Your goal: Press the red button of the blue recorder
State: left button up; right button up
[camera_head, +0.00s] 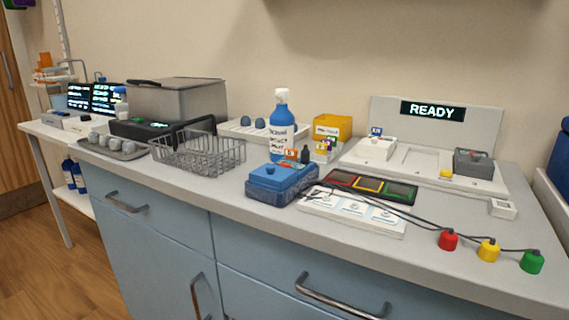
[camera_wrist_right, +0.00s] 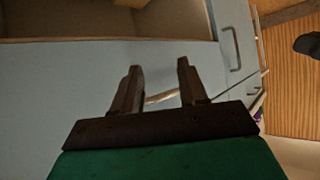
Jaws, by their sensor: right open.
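A blue box-shaped device (camera_head: 280,184) with a small blue knob on its top stands near the counter's front edge in the head view. It may be the blue recorder, but I cannot confirm that. I cannot make out a red button on it; a small orange-red tag (camera_head: 291,154) shows just behind it. A red cap-like piece (camera_head: 447,240) on a cable lies apart, at the counter's right front. My right gripper (camera_wrist_right: 160,68) shows only in the wrist view, open and empty, facing blue cabinet fronts. The head view shows neither gripper.
Yellow (camera_head: 489,250) and green (camera_head: 532,262) caps lie further right.

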jog(key=shift+s+f, duration=0.1)
jog(key=shift+f, duration=0.05)
jog(key=shift+f, duration=0.15)
jog(key=shift+c, duration=1.4)
grip_shut()
